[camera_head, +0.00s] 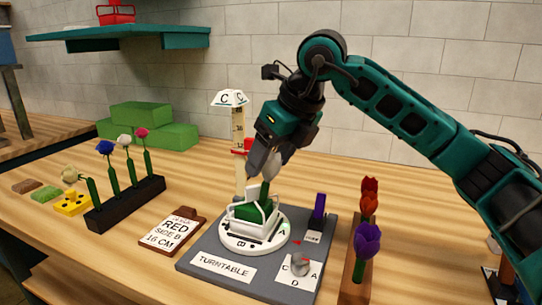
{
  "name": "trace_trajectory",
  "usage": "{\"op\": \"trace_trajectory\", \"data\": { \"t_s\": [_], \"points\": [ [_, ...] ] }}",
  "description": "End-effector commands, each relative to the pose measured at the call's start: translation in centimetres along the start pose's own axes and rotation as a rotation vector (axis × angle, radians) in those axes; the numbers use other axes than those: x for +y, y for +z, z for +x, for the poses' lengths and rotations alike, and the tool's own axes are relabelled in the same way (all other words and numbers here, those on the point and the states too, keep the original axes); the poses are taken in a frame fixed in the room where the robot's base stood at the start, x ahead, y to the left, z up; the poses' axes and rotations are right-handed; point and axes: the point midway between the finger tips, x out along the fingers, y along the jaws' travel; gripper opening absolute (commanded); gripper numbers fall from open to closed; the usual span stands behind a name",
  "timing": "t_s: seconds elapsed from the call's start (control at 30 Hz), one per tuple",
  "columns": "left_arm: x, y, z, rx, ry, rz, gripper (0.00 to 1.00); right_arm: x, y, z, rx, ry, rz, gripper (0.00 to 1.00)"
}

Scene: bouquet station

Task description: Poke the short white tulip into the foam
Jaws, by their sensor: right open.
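My right gripper (262,170) comes down from the upper right over the white basket (262,222) on the round turntable (243,243). Its jaws are open. A green foam block (256,209) sits in the basket. A green stem (265,188) stands upright at the foam, just below the fingers. A pale shape (283,155) between the fingers looks like a white tulip head, partly hidden by the gripper. I cannot tell how deep the stem sits in the foam. My left gripper is not in view.
A wooden rack (352,275) with red and purple tulips stands at right. A marked post (238,140) stands behind the turntable. Green blocks (150,130) lie at the back.

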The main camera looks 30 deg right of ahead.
Motion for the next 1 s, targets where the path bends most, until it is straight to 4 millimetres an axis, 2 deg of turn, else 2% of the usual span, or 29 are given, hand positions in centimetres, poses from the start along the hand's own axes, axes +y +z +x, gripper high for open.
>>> {"op": "trace_trajectory", "data": {
  "t_s": [1.0],
  "points": [
    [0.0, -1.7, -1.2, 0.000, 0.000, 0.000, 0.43, 0.0, 0.1, -3.8, -0.001, -0.001, 0.001, 0.65]
  ]
}}
